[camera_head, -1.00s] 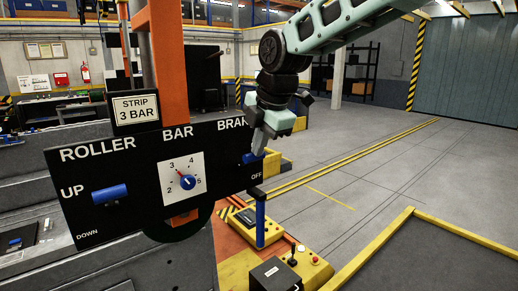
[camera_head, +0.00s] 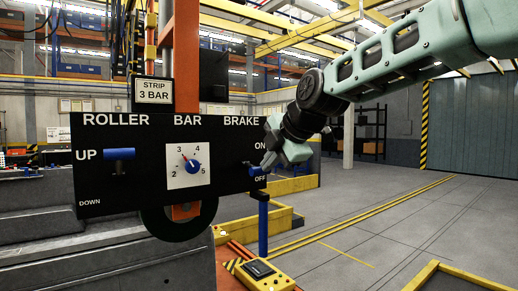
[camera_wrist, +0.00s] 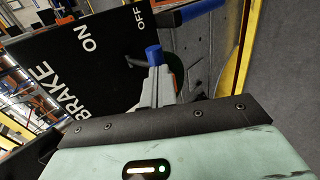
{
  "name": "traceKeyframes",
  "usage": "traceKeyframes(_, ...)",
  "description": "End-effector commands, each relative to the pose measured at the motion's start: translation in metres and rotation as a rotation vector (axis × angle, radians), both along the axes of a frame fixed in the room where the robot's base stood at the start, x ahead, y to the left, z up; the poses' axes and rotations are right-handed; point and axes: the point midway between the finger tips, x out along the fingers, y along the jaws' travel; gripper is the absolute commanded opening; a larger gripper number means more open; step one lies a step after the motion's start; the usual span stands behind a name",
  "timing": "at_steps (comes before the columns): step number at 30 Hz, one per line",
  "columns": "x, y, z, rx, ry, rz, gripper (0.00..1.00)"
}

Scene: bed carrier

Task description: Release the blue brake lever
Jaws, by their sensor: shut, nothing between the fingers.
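The black control panel (camera_head: 230,135) has a blue brake lever (camera_head: 257,170) on its right side, under the word BRAKE. The lever sits below the ON mark, just above the OFF mark. My gripper (camera_head: 267,168) is at the lever from the right, pointing down and left, with its fingers shut. In the wrist view, the lever's blue end (camera_wrist: 153,53) lies right at the tips of my shut gripper (camera_wrist: 156,72). It is not held between the fingers. I cannot tell whether the tips touch it.
A blue roller lever (camera_head: 118,154) is at UP, and a bar dial (camera_head: 193,165) is in the panel's middle. A blue post (camera_head: 263,228) and a yellow control box (camera_head: 262,273) stand below the panel. Open floor (camera_head: 380,215) lies to the right.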

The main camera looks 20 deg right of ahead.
Motion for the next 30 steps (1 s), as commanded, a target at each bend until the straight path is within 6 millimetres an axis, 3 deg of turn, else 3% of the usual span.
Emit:
traceKeyframes(9,-0.0004,0.0003,-0.0114,-0.001,0.001,0.001,0.00)
traceKeyframes(30,0.0001,0.0003,-0.0091,0.000,-0.001,0.001,0.00)
